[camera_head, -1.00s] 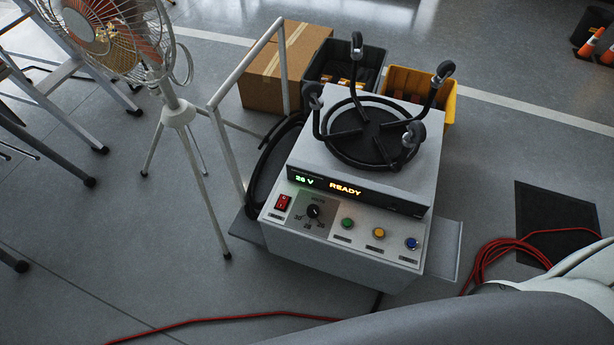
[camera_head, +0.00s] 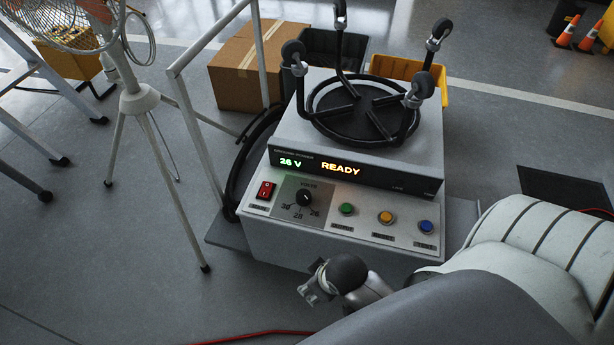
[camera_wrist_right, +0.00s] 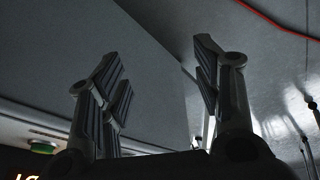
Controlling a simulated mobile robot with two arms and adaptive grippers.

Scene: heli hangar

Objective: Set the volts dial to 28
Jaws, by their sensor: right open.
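The volts dial (camera_head: 304,198) is a round black knob on a dark square of the power unit's sloped front panel. Marks 30, 28 and 26 run below it from left to right. The exact pointer direction is too small to read surely. The display (camera_head: 318,165) above reads 26 V and READY. My right gripper (camera_head: 312,287) is in front of and below the panel, apart from the dial. In the right wrist view its fingers (camera_wrist_right: 157,75) are spread with nothing between them. The dial is not visible in that view. My left gripper is out of view.
A red switch (camera_head: 265,190) is left of the dial; green (camera_head: 347,209), yellow (camera_head: 386,217) and blue (camera_head: 425,226) buttons are to its right. A black ring with upright arms (camera_head: 362,112) sits on top. A white cart rail (camera_head: 205,130) and fan stand (camera_head: 140,102) stand left.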

